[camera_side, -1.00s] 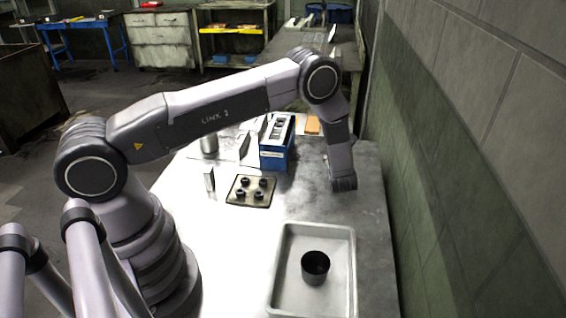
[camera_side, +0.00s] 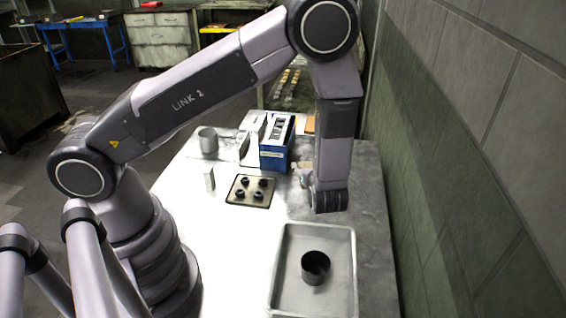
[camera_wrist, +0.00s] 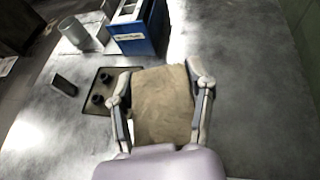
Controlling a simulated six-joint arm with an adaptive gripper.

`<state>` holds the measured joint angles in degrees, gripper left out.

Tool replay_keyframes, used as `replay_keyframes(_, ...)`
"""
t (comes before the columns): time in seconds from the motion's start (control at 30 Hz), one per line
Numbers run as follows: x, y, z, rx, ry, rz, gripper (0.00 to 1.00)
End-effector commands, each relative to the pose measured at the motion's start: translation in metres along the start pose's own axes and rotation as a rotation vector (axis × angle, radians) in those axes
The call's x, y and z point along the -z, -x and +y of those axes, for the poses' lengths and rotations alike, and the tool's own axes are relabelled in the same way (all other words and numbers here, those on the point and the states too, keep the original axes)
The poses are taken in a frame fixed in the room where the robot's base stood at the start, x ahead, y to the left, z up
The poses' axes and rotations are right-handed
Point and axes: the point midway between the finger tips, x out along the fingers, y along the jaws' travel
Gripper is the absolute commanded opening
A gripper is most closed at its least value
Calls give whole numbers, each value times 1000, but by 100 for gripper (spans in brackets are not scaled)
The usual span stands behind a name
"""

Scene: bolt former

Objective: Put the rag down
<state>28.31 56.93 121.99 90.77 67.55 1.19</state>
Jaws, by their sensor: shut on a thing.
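The rag (camera_wrist: 162,105) is a tan-brown cloth in the wrist view. It lies between the two fingers of my gripper (camera_wrist: 160,88), which is shut on it. Beyond the rag is the bare grey tabletop; I cannot tell how high the rag is above it. In the side view, the end of my arm is over the table between the blue box and the metal tray.
A blue box (camera_side: 273,158) stands behind my gripper. A dark plate (camera_side: 240,198) with several black parts lies to the left. A metal tray (camera_side: 283,295) with a black cup (camera_side: 315,267) is in front. A grey cylinder (camera_side: 208,142) stands at the back. The table's right side is clear.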

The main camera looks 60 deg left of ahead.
Motion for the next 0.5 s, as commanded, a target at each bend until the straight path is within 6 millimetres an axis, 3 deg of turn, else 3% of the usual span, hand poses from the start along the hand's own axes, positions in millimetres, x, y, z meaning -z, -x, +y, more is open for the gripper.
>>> replay_keyframes(0.1,11,26,5,-57,27,14,19)
replay_keyframes(0.23,19,41,9,-100,45,27,19)
replay_keyframes(0.37,26,36,-4,-115,52,31,19)
replay_keyframes(0.5,36,17,-36,-116,54,31,19)
